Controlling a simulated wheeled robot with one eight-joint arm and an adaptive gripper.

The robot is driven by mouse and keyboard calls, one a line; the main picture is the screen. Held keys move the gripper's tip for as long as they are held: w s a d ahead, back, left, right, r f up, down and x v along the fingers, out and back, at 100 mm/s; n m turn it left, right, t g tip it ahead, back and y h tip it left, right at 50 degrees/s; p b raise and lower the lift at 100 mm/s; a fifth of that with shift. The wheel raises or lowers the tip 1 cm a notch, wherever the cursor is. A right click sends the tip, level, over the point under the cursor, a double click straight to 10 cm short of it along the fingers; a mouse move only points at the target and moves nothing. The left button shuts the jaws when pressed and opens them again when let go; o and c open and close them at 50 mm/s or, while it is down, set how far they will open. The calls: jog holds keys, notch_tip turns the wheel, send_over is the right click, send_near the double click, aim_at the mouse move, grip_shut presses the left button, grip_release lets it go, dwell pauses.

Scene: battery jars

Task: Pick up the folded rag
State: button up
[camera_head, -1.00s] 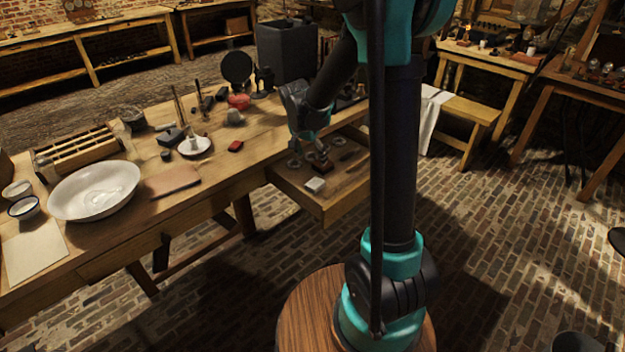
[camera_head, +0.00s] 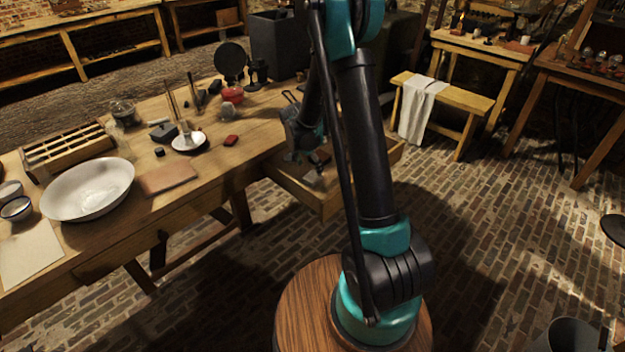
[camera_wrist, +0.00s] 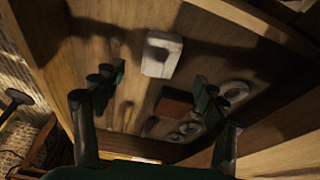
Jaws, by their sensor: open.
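A small off-white, block-like thing, which looks like the folded rag (camera_wrist: 161,55), lies on the floor of the open drawer (camera_head: 318,200). It is in the upper middle of the wrist view. My gripper (camera_wrist: 155,92) is open and empty, pointing down into the drawer. Its fingers stand to the left and right, with the rag ahead of and between them in the picture, apart from both.
Near the rag in the drawer are a red-brown block (camera_wrist: 174,102) and several metal rings (camera_wrist: 234,90). Drawer walls rise close around. The workbench (camera_head: 215,160) beside it carries a white basin (camera_head: 88,190) and small tools. A white cloth (camera_head: 416,110) hangs over a bench at the right.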

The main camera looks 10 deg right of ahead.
aim_at(313, 176)
jog(key=shift+x, duration=2.9)
jog(key=c, duration=1.1)
jog(key=shift+c, duration=0.2)
jog(key=shift+r, duration=0.15)
notch_tip(313, 176, up, 20)
